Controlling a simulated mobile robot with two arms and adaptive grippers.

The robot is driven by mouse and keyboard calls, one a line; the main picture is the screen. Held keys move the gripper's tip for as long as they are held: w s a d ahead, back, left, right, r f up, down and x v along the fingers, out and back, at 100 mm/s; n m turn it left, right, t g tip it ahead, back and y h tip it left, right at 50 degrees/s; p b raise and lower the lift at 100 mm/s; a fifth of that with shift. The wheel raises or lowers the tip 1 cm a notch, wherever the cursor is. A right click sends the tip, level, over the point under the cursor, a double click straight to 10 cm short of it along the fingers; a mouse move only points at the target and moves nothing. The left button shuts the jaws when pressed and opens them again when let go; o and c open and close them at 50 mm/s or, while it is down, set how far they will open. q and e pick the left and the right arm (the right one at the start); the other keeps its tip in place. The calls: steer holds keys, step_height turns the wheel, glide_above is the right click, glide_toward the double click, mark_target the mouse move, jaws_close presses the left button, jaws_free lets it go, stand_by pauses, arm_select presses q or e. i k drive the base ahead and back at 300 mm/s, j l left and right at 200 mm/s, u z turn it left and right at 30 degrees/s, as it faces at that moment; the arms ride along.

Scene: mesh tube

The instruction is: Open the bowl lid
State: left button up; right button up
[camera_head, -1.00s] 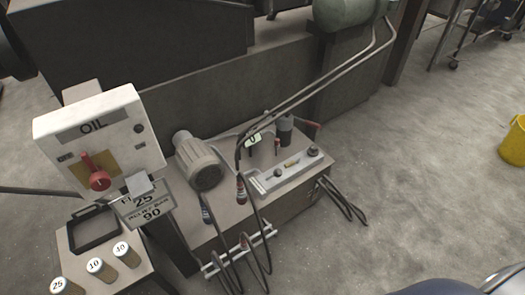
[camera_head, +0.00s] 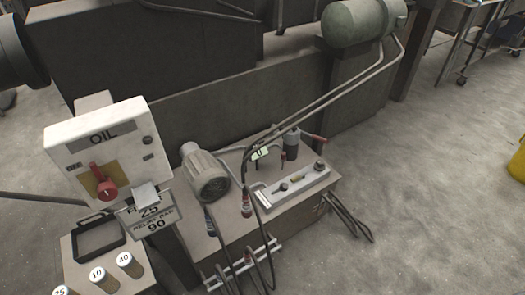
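I see no bowl and no bowl lid in the head view. Neither of my grippers is in view. A white box marked OIL (camera_head: 105,148) with a red rotary switch (camera_head: 106,188) stands at the left. Below it, a small stand carries a black square frame (camera_head: 98,236) and several small jars with numbered lids (camera_head: 130,264).
A machine base with a grey motor (camera_head: 205,175) and a control panel (camera_head: 292,187) fills the middle. Cables (camera_head: 350,220) hang off its side. A green tank (camera_head: 360,22) is at the top. A yellow bucket (camera_head: 518,162) is at the right edge. The concrete floor (camera_head: 430,200) at right is clear.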

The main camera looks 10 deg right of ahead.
mark_target(293, 137)
steer(key=l+u, duration=0.4)
steer(key=l, duration=1.25)
steer(key=i, duration=0.05)
